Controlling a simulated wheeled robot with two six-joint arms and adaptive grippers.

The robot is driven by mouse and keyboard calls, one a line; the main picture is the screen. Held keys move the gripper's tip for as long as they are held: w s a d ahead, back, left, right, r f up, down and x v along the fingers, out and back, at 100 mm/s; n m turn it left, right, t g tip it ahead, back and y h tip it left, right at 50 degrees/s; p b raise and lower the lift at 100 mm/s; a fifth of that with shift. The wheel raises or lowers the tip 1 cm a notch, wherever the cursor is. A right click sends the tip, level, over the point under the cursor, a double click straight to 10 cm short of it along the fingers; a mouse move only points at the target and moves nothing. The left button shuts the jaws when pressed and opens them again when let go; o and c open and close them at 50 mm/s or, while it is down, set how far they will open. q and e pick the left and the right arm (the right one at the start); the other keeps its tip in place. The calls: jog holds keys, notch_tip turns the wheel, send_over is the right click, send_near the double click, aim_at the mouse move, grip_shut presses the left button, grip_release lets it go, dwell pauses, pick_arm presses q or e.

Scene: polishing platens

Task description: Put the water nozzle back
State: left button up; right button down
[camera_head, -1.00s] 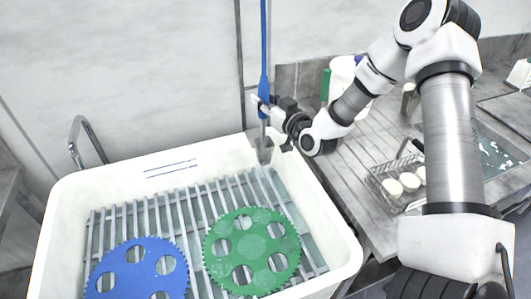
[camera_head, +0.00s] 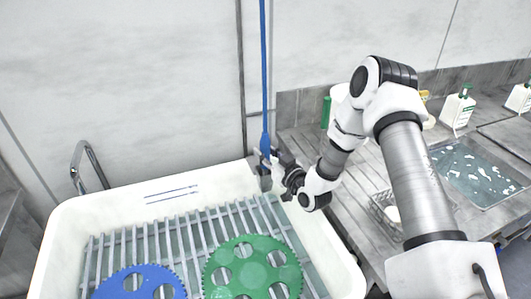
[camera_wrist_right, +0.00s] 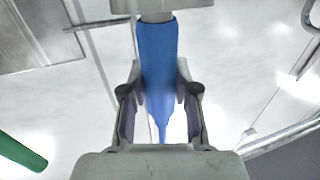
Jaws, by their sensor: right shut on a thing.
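The water nozzle (camera_head: 265,145) has a blue body on a long blue hose (camera_head: 263,70) that runs straight up out of the head view. It hangs near upright at the back right rim of the white tub. My right gripper (camera_head: 268,163) reaches in from the right and is shut on the nozzle. In the right wrist view the blue nozzle (camera_wrist_right: 158,60) runs between the two fingers of my right gripper (camera_wrist_right: 160,108), with a grey part at the top edge. The nozzle's holder cannot be made out. My left gripper is not in view.
The white tub (camera_head: 100,200) holds a slatted rack with a blue platen (camera_head: 140,285) and a green platen (camera_head: 252,265). A metal handle (camera_head: 88,165) stands behind it. At right, a metal counter (camera_head: 365,165) carries a wire basket (camera_head: 383,212), bottles (camera_head: 457,108) and a water basin (camera_head: 480,175).

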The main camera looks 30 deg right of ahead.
jog(key=c, duration=0.9)
grip_release()
jog(key=shift+f, duration=0.1)
jog(key=shift+o, duration=0.2)
jog(key=s, duration=1.2)
jog(key=shift+d+p, duration=0.15)
jog(key=shift+p, duration=0.15)
